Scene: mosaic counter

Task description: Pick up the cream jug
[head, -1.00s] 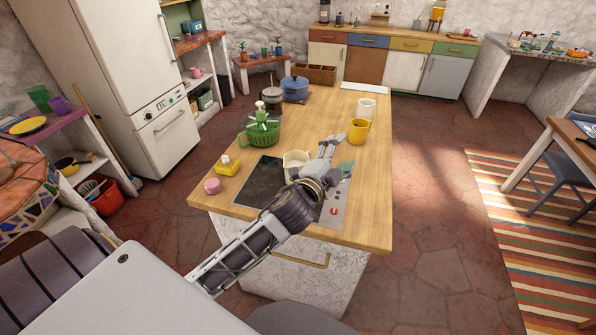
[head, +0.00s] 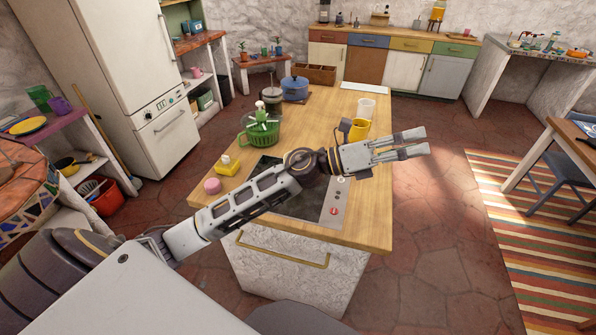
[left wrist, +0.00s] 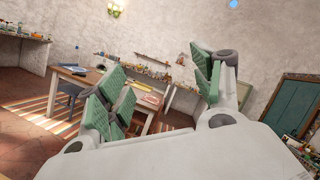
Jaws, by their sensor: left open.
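My left gripper (head: 424,142) is open and empty, held above the right edge of the wooden island counter and pointing right. In the left wrist view its green-padded fingers (left wrist: 158,88) stand wide apart with nothing between them. The cream-coloured jug does not show now; my left arm covers the spot on the counter where a cream vessel stood earlier. My right gripper is not in view.
The counter (head: 372,215) holds a yellow mug (head: 358,128), white cup (head: 366,108), green colander (head: 262,133), blue pot (head: 294,88), yellow sponge-like item (head: 228,166) and pink item (head: 212,186). Open floor lies right of the counter.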

